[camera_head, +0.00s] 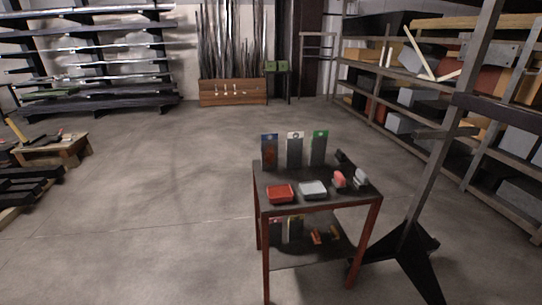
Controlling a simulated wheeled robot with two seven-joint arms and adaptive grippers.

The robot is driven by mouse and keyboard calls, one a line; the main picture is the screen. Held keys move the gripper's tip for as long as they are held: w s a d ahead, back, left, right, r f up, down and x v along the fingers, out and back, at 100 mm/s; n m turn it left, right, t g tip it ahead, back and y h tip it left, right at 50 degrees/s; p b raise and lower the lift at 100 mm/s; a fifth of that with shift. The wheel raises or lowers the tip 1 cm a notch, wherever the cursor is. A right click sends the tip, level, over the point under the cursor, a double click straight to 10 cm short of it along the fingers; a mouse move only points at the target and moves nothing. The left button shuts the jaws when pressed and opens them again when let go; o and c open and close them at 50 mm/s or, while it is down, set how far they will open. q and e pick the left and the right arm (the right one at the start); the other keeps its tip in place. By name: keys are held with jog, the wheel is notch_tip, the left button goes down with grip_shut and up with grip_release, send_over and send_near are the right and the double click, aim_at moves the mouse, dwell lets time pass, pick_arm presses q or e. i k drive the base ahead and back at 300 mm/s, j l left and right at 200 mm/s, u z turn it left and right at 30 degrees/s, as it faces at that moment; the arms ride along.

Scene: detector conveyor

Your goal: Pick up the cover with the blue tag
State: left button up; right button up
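A small dark-topped table (340,199) with red legs stands right of the centre. Three dark upright panels stand in a row at its back edge. The left panel (269,155) has a blue tag at its top and a brownish patch below. The middle panel (295,153) has a white tag, and the right panel (318,151) has a green tag. The blue-tagged panel is the only thing with a clear blue tag, and I cannot tell for sure that it is a cover. Neither of my grippers is in view.
A red box (280,193), a grey-white box (313,190) and small red and white items lie on the tabletop. A lower shelf (300,257) holds small items. A dark metal stand (413,230) is close on the right. Loaded shelves line the right. Floor left of the table is clear.

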aim_at(269, 147)
jog(key=i+l, duration=0.15)
jog(key=l, duration=0.15)
jog(key=i+l+u, duration=0.1)
jog(key=l, duration=0.2)
jog(key=i+l+u, duration=0.1)
jog(key=i+l, duration=0.25)
jog(key=l, duration=0.3)
